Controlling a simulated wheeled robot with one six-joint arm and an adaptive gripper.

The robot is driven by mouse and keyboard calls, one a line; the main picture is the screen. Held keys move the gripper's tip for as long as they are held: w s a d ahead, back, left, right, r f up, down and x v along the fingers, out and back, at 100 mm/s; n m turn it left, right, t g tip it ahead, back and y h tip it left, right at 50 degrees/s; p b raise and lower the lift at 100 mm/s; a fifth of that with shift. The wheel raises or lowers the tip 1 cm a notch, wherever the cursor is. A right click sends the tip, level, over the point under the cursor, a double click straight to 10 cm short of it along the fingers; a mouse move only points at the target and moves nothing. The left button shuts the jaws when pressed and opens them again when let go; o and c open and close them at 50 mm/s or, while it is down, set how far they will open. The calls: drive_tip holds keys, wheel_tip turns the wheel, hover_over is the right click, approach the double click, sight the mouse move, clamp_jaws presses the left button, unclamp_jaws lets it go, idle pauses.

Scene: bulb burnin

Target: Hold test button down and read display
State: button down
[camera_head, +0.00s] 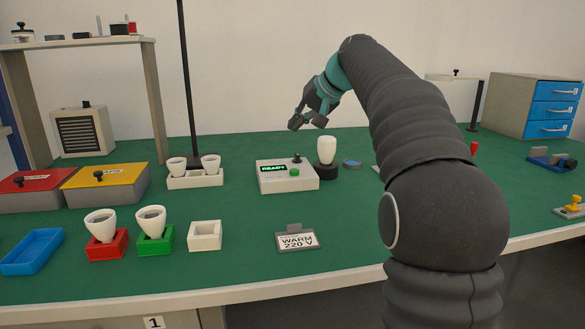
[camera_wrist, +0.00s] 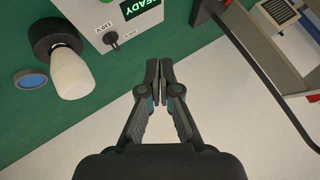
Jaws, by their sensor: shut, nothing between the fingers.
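The tester box (camera_head: 287,177) stands on the green bench top, with a lit display (camera_head: 273,168) reading READY in green. A green button (camera_head: 294,173) sits on its top, and a dark toggle lever (camera_head: 297,158) stands behind it. A white bulb (camera_head: 327,150) stands upright in a black socket (camera_head: 326,170) just right of the box. In the wrist view, part of the display (camera_wrist: 139,8), the lever (camera_wrist: 111,39) and the bulb (camera_wrist: 72,75) show at the upper left. My gripper (camera_head: 303,120) is shut and empty, in the air above and behind the box, touching nothing.
A WARM 220 V card (camera_head: 298,240) lies in front of the box. White bulbs stand in red (camera_head: 107,245), green (camera_head: 155,240) and white (camera_head: 195,181) holders to the left. A thin black post (camera_head: 188,90) rises behind the white holder. A blue disc (camera_head: 351,163) lies right of the socket.

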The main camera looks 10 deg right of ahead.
sight(296, 171)
drive_tip(key=shift+f, duration=0.15)
drive_tip(key=shift+f+b, duration=2.75)
drive_tip(key=shift+f, duration=1.5)
drive_tip(key=shift+f, duration=0.15)
drive_tip(key=shift+f, duration=0.3)
drive_tip(key=shift+f+b, duration=0.45)
drive_tip(key=shift+b, duration=0.05)
drive_tip(key=shift+r, duration=0.1)
drive_tip(key=shift+r+p, duration=0.8)
drive_tip(key=shift+p, duration=0.05)
drive_tip(key=shift+r+p, duration=2.3)
drive_tip(key=shift+r, duration=0.2)
